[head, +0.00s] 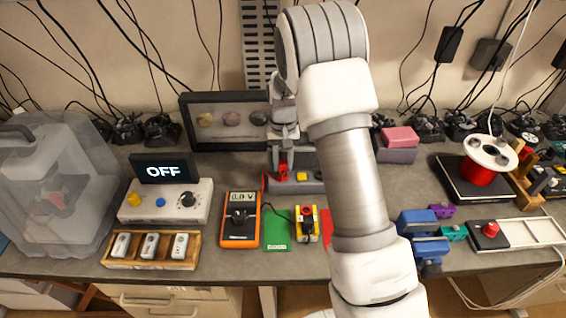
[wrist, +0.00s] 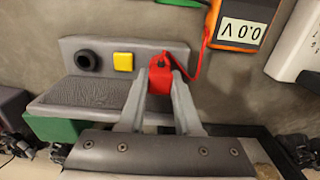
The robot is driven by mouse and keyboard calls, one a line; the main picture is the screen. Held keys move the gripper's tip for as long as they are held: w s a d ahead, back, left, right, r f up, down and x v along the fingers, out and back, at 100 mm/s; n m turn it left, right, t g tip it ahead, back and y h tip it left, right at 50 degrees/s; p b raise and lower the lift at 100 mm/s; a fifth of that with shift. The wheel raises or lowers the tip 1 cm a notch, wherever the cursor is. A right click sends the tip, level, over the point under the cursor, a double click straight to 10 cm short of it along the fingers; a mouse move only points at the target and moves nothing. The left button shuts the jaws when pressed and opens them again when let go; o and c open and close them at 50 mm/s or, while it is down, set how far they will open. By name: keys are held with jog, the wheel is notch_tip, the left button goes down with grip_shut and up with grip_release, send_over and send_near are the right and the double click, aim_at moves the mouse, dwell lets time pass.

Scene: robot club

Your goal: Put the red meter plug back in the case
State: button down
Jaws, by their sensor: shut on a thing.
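The red meter plug (wrist: 159,80) is between the fingers of my gripper (wrist: 160,85), which is shut on it. In the head view the plug (head: 283,170) shows at the fingertips, at the left end of a grey case (head: 312,187). In the wrist view the case (wrist: 85,93) has a black round fitting and a yellow square (wrist: 123,61) beside the plug. I cannot tell whether the plug touches the case or hangs just above it. A red lead runs from the plug to the orange meter (wrist: 246,22); the meter (head: 240,220) reads 0.0 V.
A grey box with an OFF display (head: 165,200) stands left of the meter. A framed stone display (head: 187,125) stands behind. A green card (head: 277,230) and a yellow-red block (head: 306,235) lie in front of the case. My arm hides much of the bench's middle.

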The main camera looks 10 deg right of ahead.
jog(key=shift+f+b, duration=0.75)
dwell(1.4)
jog(key=c, duration=0.5)
grip_release()
